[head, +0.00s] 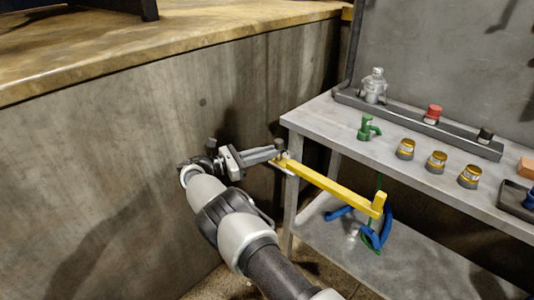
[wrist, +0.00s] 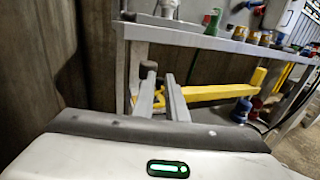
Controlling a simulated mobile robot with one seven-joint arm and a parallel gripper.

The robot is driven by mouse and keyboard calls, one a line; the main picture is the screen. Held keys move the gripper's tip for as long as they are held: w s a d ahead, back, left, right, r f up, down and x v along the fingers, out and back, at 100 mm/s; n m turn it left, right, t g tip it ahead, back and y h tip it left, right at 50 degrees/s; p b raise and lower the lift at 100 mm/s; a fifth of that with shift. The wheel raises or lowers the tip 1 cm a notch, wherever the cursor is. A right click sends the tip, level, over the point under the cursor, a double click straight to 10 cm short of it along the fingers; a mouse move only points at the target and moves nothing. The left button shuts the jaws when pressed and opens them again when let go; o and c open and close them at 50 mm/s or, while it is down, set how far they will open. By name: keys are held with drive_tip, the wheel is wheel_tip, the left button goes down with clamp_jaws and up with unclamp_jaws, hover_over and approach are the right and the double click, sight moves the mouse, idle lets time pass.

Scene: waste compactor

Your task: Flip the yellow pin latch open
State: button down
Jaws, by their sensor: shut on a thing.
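The yellow pin latch (head: 335,188) is a long bar with a short upright block at its right end. It runs along the front of the grey table, sloping down to the right in the head view. My gripper (head: 274,153) is at the bar's left end, beside a dark knob (head: 279,144), and is shut on the latch there. In the wrist view, the fingers of my gripper (wrist: 161,80) stand close together, and the yellow latch (wrist: 215,92) extends to the right behind them. The exact contact between fingers and latch is partly hidden.
The grey table (head: 310,117) carries a green tap-like part (head: 368,128), several gold-topped jars and a rail (head: 415,122). Blue and green loops (head: 375,235) hang or lie by the lower shelf. A concrete wall (head: 120,150) stands close on the left.

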idle(0.3)
drive_tip(key=c, duration=1.8)
unclamp_jaws()
